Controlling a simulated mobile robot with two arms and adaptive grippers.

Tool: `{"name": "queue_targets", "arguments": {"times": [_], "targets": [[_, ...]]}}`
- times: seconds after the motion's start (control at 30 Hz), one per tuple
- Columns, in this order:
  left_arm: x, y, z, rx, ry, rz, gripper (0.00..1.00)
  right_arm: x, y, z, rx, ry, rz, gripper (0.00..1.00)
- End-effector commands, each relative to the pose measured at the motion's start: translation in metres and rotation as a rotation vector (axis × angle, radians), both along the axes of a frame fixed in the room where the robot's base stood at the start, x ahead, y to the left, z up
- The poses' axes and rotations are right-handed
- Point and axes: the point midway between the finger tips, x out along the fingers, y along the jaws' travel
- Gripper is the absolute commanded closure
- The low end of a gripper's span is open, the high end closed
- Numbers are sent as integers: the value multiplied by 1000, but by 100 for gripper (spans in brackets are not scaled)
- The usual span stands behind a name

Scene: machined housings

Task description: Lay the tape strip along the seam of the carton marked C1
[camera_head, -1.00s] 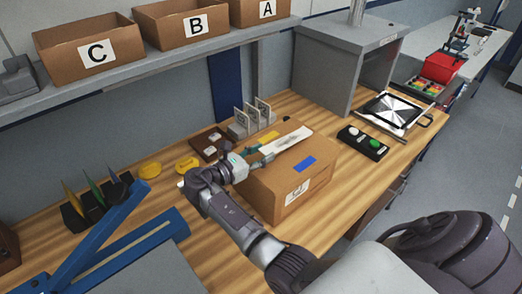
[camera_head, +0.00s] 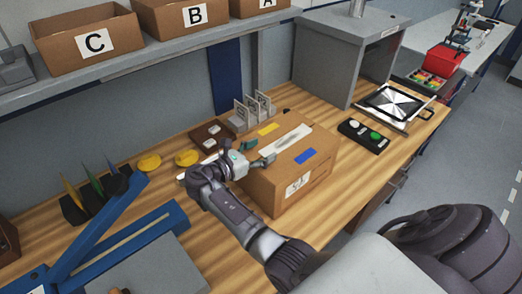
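A brown carton (camera_head: 262,190) stands on the wooden bench near the middle. Its front has a white label (camera_head: 298,186) whose marking is too small to read. A pale strip (camera_head: 287,139), which looks like the tape strip, lies lengthwise on the carton's top. Whether it is stuck down or follows the seam exactly, I cannot tell. My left gripper is not in view.
A blue-framed device (camera_head: 120,245) fills the front left. Bins (camera_head: 88,45) sit on the shelf above.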

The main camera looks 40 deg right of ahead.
Motion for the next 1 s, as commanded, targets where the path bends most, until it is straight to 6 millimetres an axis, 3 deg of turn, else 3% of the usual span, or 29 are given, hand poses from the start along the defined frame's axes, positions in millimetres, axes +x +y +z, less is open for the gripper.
{"name": "queue_targets", "arguments": {"times": [0.27,0.7,1.0], "targets": [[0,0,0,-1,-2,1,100,0,5,0,1,0,1,25],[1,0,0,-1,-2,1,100,-5,68,7,2,0,1,25],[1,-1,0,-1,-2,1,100,-6,75,8,-1,0,0,25]]}}
